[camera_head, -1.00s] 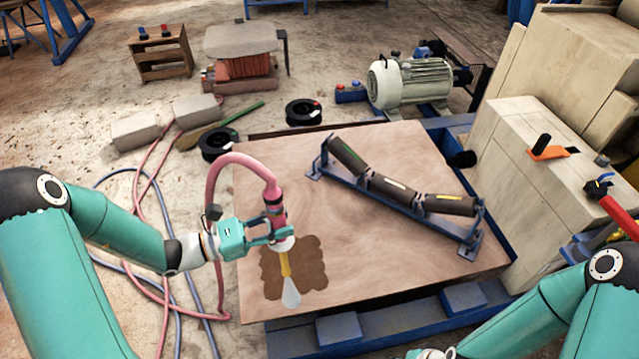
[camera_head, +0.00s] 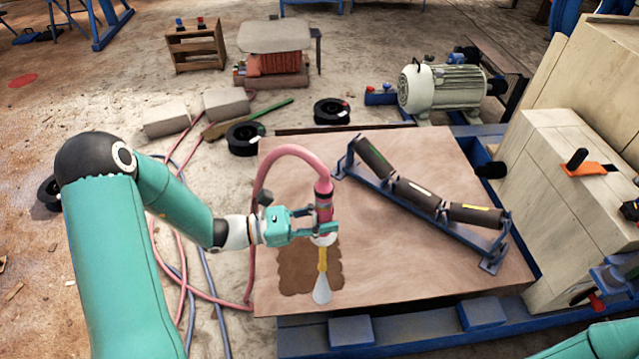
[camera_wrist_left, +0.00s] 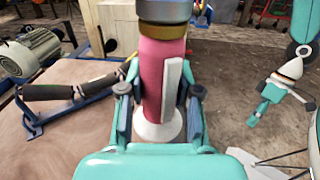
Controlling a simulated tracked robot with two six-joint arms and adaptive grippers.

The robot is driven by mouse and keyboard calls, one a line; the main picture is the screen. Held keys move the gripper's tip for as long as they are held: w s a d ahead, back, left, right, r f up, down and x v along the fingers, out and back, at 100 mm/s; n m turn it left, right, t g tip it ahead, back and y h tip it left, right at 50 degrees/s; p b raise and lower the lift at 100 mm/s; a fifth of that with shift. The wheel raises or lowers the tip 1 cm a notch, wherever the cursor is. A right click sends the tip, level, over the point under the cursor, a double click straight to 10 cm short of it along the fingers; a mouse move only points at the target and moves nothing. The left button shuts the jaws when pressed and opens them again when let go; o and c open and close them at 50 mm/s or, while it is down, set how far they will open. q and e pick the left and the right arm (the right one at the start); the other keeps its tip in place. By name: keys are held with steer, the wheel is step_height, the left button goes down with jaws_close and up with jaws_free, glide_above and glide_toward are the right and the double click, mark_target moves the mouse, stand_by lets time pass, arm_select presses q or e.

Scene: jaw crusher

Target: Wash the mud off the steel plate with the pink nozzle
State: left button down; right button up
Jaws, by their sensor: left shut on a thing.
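The plate (camera_head: 400,282) is a broad, flat brownish sheet on a blue frame. A dark brown mud patch (camera_head: 297,268) lies near its front left corner. My left gripper (camera_head: 326,230) is shut on the pink nozzle (camera_head: 323,206) and holds it above the mud. The nozzle also fills the middle of the left wrist view (camera_wrist_left: 160,75), between the fingers. Below it, a yellow part and a pale cone point down over the mud's right side. The cone hides some mud. My right gripper (camera_wrist_left: 256,116) shows small in the left wrist view, its jaws unclear.
A blue roller frame (camera_head: 430,210) with dark rollers stands on the plate, right of the nozzle. The pink hose (camera_head: 262,175) loops left onto the floor. A motor (camera_head: 440,88) stands behind and a pale machine block (camera_head: 555,175) at the right. The plate's front middle is clear.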

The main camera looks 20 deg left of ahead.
arm_select(q)
steer(key=w+a+f+n+t+y+b, duration=0.1)
steer(key=w+a+f+b, duration=0.3)
steer(key=w+b, duration=0.4)
steer(key=w+a+f+n+t+y+b, duration=0.2)
steer(key=w+f+b, duration=0.3)
steer(key=w+b, duration=0.4)
steer(key=a+t+y+b, duration=0.1)
steer(key=b, duration=0.4)
steer(key=shift+a+f+n+b, duration=0.3)
steer(key=shift+a+f, duration=0.1)
steer(key=shift+s+d+b, duration=2.1)
steer(key=shift+s+d, duration=0.4)
steer(key=shift+s, duration=1.75)
steer(key=shift+s+a+p, duration=0.85)
steer(key=shift+s+a, duration=1.6)
steer(key=shift+a, duration=1.85)
steer(key=w+a+p, duration=0.4)
steer(key=w+a, duration=0.1)
steer(key=w, duration=0.3)
steer(key=shift+w, duration=0.2)
